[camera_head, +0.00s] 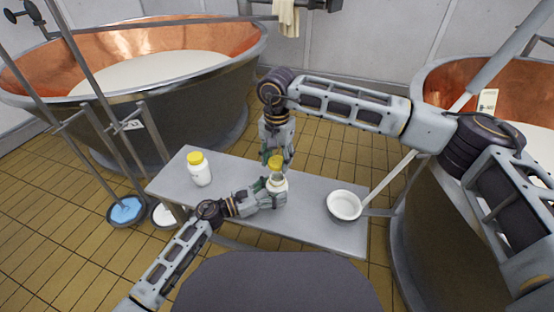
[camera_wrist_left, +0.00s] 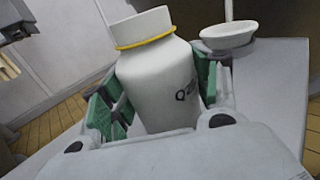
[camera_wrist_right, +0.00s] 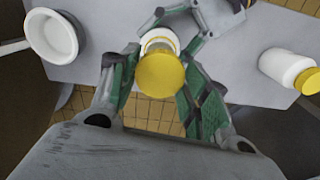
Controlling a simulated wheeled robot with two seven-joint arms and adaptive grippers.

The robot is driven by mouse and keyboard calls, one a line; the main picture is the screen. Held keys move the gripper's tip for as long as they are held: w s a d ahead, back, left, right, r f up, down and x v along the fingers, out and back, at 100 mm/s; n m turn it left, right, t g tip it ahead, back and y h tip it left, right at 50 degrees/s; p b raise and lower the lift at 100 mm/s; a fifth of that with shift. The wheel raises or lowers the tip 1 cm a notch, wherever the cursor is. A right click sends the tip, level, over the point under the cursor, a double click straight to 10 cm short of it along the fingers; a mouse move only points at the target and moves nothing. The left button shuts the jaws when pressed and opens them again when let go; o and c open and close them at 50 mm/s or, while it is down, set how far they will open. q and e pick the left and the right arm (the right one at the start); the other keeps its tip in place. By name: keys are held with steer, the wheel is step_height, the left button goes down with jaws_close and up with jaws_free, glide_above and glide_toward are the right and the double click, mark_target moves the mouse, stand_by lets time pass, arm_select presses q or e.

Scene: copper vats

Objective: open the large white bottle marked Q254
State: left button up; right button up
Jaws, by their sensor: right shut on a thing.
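The white bottle (camera_head: 278,184) stands on the grey bench. In the left wrist view the bottle (camera_wrist_left: 158,85) shows a bare white mouth, a yellow ring below it and a label starting with Q, the rest hard to read. My left gripper (camera_head: 272,190) is around its body, pads against both sides. The yellow cap (camera_head: 276,161) is off the bottle and above it. My right gripper (camera_head: 276,158) is shut on this cap from above. In the right wrist view the cap (camera_wrist_right: 161,75) sits between the green pads and partly hides the bottle mouth.
Another white bottle (camera_head: 201,174) with a yellow cap stands at the bench's left. A white bowl (camera_head: 344,205) stands at its right. Copper vats (camera_head: 160,60) flank the bench (camera_head: 315,225). Buckets (camera_head: 125,210) are on the floor at left. Bench space between bottles and bowl is clear.

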arm_select(q)
steer(key=o, duration=0.4)
steer(key=shift+o, duration=0.2)
steer(key=shift+v, duration=5.95)
